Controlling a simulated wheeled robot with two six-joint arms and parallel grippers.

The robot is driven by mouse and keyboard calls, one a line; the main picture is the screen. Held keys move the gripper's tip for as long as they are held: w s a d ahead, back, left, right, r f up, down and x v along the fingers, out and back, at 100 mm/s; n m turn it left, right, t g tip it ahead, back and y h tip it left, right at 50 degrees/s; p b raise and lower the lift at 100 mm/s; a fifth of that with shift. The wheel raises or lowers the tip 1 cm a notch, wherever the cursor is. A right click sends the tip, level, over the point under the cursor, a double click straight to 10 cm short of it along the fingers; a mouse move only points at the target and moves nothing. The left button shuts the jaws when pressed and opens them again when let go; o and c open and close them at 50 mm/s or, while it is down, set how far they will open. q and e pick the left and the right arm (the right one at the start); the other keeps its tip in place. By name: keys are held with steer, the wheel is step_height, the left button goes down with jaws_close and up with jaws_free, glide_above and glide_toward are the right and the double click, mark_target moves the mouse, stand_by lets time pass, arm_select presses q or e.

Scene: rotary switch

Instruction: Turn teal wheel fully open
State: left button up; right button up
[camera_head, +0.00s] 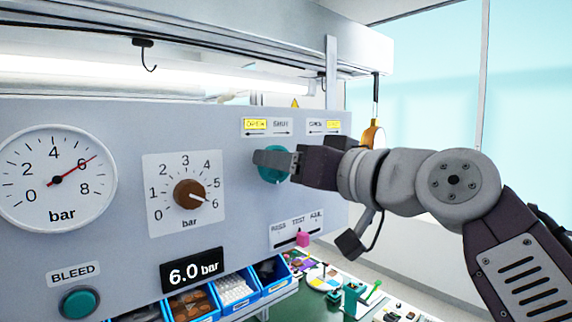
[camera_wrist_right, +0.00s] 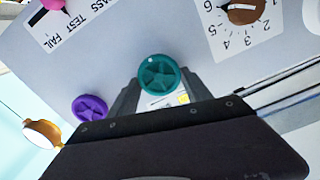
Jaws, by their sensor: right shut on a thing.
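The teal wheel (camera_head: 272,166) is a round, lobed knob on the grey panel, partly covered by my right gripper (camera_head: 276,163) in the head view. In the right wrist view the teal wheel (camera_wrist_right: 162,75) sits between the two fingers of the right gripper (camera_wrist_right: 160,88), which is shut on it. A small pale dot shows near the wheel's top edge there. A label plate (camera_head: 267,126) with a yellow field and a two-way arrow is above the wheel. My left gripper is not in view.
The panel (camera_head: 130,125) also bears a bar gauge (camera_head: 56,180), a brown dial (camera_head: 189,194), a 6.0 bar display (camera_head: 192,270) and a teal BLEED button (camera_head: 79,303). A purple wheel (camera_wrist_right: 90,108) is beside the teal one. Blue bins (camera_head: 237,308) stand below.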

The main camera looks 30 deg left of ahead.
steer(key=shift+n, duration=0.4)
steer(key=o, duration=1.4)
steer(key=shift+a, duration=0.1)
steer(key=shift+c, duration=0.2)
steer(key=b+v, duration=0.4)
steer(key=v, duration=0.5)
